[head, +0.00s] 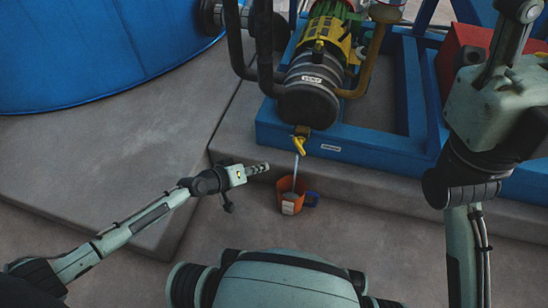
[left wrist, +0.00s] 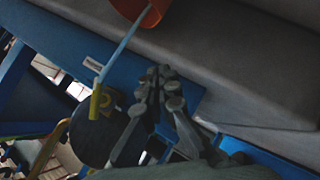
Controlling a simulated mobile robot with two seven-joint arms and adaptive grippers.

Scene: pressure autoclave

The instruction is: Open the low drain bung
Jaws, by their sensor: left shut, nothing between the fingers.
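A yellow handle (head: 299,143), which looks like the low drain bung, sits at the blue frame's front edge, below the dark round end of a pump (head: 308,101). A thin pale line (head: 296,163), like a stream of liquid, runs from it into an orange bucket (head: 291,186) on the floor. The left wrist view also shows the yellow handle (left wrist: 95,105), the pale line (left wrist: 121,46) and the bucket (left wrist: 141,9). My left gripper (head: 264,168) is shut and empty, left of the bucket and apart from the handle. My right gripper is out of view.
The blue frame (head: 360,150) stands on a raised concrete plinth (head: 235,125). A large blue tank (head: 100,50) fills the upper left, and a red box (head: 462,48) is at the right. The floor left of the bucket is clear.

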